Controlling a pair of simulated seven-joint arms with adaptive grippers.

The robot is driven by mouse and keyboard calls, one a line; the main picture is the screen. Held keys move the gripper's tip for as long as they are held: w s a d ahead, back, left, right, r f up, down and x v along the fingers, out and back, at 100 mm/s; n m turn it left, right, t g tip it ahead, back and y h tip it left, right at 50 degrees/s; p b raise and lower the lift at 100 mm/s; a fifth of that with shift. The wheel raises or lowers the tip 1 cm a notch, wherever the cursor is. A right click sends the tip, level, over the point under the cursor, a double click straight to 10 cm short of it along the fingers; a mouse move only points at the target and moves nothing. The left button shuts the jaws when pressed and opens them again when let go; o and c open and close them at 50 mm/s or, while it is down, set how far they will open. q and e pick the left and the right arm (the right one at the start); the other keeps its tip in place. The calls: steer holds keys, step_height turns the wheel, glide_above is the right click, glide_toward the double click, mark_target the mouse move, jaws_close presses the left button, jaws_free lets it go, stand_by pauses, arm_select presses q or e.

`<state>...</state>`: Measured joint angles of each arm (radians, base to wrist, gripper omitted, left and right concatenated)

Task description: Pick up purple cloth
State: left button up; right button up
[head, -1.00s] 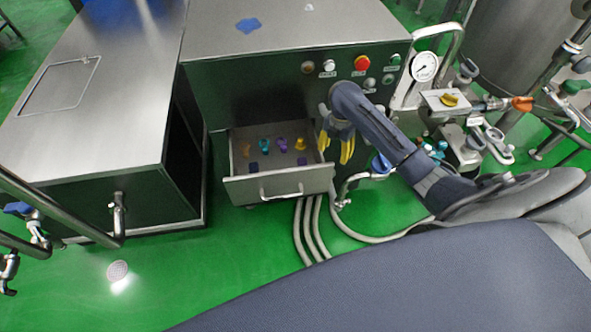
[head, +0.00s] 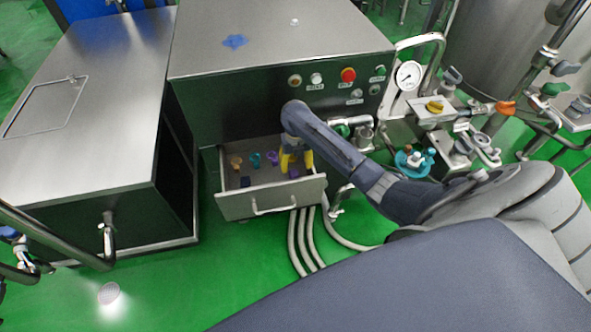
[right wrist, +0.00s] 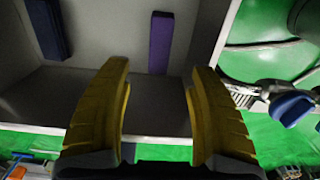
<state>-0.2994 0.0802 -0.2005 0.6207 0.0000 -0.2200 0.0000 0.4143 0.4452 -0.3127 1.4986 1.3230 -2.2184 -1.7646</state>
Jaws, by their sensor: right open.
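A purple folded strip, which looks like the purple cloth (right wrist: 160,42), lies in the open drawer (head: 262,204). In the right wrist view it is just beyond the gap between my fingertips. In the head view a small part of it shows beside my fingers (head: 293,173). My right gripper (head: 297,160) is over the right part of the drawer, yellow fingers pointing down. In the right wrist view the gripper (right wrist: 160,68) is open, with nothing between its fingers. My left gripper is not in view.
A dark blue folded piece (right wrist: 47,28) lies left of the purple one. Orange, teal and purple small items (head: 256,160) stand farther back in the drawer. The drawer's walls surround the gripper. A blue cloth (head: 235,41) lies on the machine top. Pipes and valves stand right.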

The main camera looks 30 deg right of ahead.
steer(key=shift+f, duration=5.65)
steer(key=shift+o, duration=0.2)
steer(key=c, duration=1.3)
